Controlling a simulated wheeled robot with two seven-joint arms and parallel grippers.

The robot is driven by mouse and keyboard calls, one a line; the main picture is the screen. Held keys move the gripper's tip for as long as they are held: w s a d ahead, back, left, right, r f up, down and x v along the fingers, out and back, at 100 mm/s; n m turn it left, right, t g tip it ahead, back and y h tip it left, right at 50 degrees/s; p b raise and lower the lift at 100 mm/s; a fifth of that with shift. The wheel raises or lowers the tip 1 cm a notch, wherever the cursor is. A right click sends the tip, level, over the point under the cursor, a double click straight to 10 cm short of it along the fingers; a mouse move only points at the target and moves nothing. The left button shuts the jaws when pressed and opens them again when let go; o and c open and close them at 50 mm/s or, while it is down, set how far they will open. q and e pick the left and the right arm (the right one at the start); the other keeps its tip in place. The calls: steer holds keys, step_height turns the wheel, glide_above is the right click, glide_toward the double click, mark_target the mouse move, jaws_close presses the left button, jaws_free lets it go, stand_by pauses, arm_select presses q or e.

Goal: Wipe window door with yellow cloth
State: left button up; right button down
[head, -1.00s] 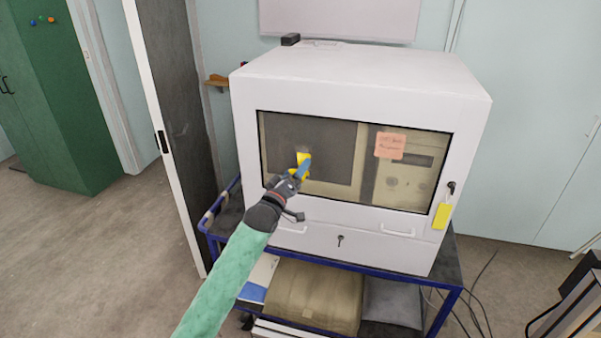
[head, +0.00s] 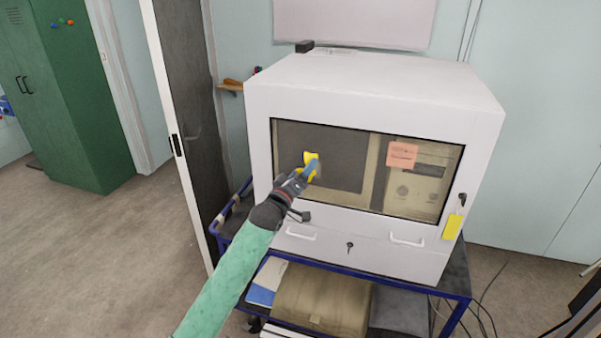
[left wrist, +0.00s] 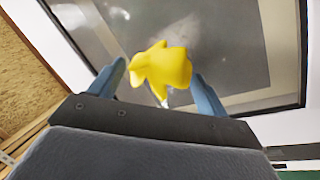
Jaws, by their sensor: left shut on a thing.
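My left gripper (head: 309,168) is shut on a crumpled yellow cloth (head: 309,160) in front of the left part of the window door (head: 346,158). In the left wrist view the yellow cloth (left wrist: 163,68) sits between the blue fingertips (left wrist: 160,85) with the dark window pane (left wrist: 215,35) behind it. The cloth is at or very near the pane; I cannot tell firm contact. A greyish smudge shows on the glass by the cloth in the wrist view. My right gripper is not in view.
The white cabinet (head: 385,85) stands on a blue-framed cart (head: 385,282) with folded items below. An orange note (head: 402,154) is on the window's right side, and a yellow tag (head: 452,227) hangs at the right edge. An open door (head: 180,90) stands left. Floor at left is clear.

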arm_select(q)
steer(key=shift+s+d+p, duration=0.3)
steer(key=shift+s+d, duration=0.25)
steer(key=shift+d, duration=1.1)
steer(key=shift+s+d+p, duration=0.25)
steer(key=shift+s+d, duration=0.3)
steer(key=shift+d, duration=1.05)
steer(key=shift+s+d+p, duration=0.3)
steer(key=shift+s+d, duration=0.25)
steer(key=shift+d, duration=1.1)
steer(key=shift+w, duration=0.1)
steer(key=shift+a, duration=0.15)
steer(key=shift+w+a+r, duration=0.1)
steer(key=shift+w+a, duration=0.25)
steer(key=shift+a, duration=0.5)
steer(key=shift+w+a, duration=0.35)
steer(key=shift+a, duration=0.5)
steer(key=shift+w+a, duration=0.3)
steer(key=shift+a, duration=0.8)
steer(key=shift+w+a, duration=0.35)
steer(key=shift+a, duration=0.7)
steer(key=shift+w+a, duration=0.3)
steer(key=shift+a, duration=0.8)
steer(key=s+a+p, duration=0.1)
steer(key=s, duration=0.4)
steer(key=shift+s+a+p, duration=0.35)
steer(key=shift+s+p, duration=0.05)
